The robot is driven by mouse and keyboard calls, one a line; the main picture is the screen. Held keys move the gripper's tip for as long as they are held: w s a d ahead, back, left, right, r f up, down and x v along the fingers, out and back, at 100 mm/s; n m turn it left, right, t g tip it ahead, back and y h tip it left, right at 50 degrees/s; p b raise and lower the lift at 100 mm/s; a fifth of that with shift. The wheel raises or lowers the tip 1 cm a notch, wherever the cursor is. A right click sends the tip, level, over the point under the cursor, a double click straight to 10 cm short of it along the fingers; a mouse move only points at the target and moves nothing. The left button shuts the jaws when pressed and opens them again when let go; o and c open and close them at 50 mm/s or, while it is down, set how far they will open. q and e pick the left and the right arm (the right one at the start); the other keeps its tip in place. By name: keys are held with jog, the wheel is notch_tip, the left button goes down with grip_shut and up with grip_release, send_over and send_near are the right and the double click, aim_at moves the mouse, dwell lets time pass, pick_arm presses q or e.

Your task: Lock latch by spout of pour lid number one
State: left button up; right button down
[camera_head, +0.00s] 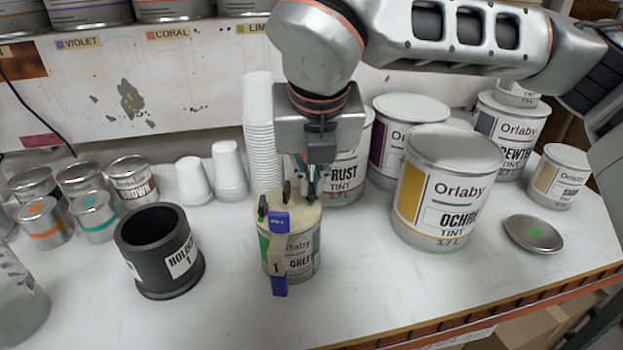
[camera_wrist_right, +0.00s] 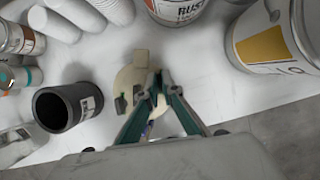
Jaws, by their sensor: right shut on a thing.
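The cream pour lid (camera_head: 296,218) sits on top of a can with a green label (camera_head: 302,262). It has a tag with a 1, blue parts (camera_head: 279,222) at the front, and several dark upright tabs along its top. My right gripper (camera_head: 309,190) is over the right rear of the lid, pointing down. In the right wrist view its fingers (camera_wrist_right: 156,82) come together at a dark tab on the lid (camera_wrist_right: 128,80), shut on it. The fingers hide most of that tab, so its exact position is unclear. My left gripper is not in view.
A black holder (camera_head: 160,252) stands left of the can. Stacked white cups (camera_head: 262,135) and a Rust tin (camera_head: 345,165) are behind. A large Ochre tin (camera_head: 447,190) stands close on the right. The table front is clear.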

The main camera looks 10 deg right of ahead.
jog(key=c, duration=2.2)
grip_release()
